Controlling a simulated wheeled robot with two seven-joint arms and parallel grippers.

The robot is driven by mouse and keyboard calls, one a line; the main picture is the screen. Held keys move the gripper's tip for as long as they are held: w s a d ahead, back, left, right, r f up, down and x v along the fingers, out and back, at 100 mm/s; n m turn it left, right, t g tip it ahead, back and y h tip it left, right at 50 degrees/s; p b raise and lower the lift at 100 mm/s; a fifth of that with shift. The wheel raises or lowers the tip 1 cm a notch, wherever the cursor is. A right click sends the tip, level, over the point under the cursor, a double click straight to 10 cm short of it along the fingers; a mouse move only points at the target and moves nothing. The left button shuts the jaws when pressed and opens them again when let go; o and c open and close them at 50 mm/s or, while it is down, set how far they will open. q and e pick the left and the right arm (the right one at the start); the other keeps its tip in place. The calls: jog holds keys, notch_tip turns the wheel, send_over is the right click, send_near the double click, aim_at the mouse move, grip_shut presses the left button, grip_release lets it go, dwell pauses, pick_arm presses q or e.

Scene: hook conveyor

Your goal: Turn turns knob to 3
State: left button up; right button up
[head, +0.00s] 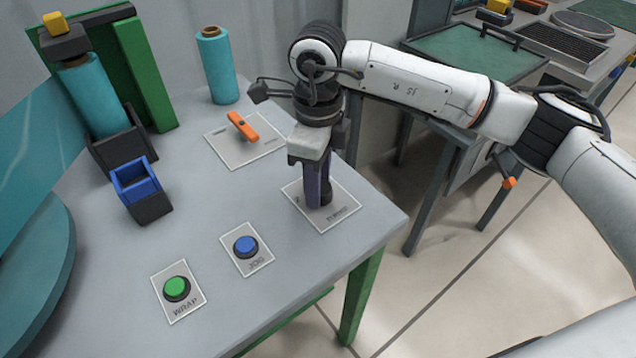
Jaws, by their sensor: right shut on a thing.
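The turns knob (326,193) is a dark round knob on a white label plate (340,210) near the right edge of the grey table. My right gripper (315,190) points straight down over this plate and is shut on the knob. The gripper and its fingers cover most of the knob, so its pointer cannot be made out. The numbers on the plate are too small or too hidden to read. My left gripper is not in view.
An orange lever (242,126) sits on a plate behind the knob. A blue JOG button (246,247) and a green WRAP button (177,288) are at the front. A teal roll (217,66) stands at the back. The table (210,200) is clear between these.

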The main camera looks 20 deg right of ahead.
jog(key=m+b, duration=0.1)
jog(key=m, duration=0.1)
jog(key=shift+m, duration=0.4)
jog(key=m+b, duration=0.1)
jog(key=m, duration=0.1)
jog(key=shift+w+d+m, duration=0.1)
jog(key=shift+m, duration=1.4)
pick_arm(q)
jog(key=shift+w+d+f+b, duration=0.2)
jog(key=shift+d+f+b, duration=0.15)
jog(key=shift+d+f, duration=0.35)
pick_arm(e)
jog(key=shift+d+m, duration=0.1)
jog(key=shift+m, duration=0.8)
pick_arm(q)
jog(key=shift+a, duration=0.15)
pick_arm(e)
jog(key=shift+r, duration=0.1)
jog(key=o, duration=1.1)
jog(key=shift+c, duration=0.2)
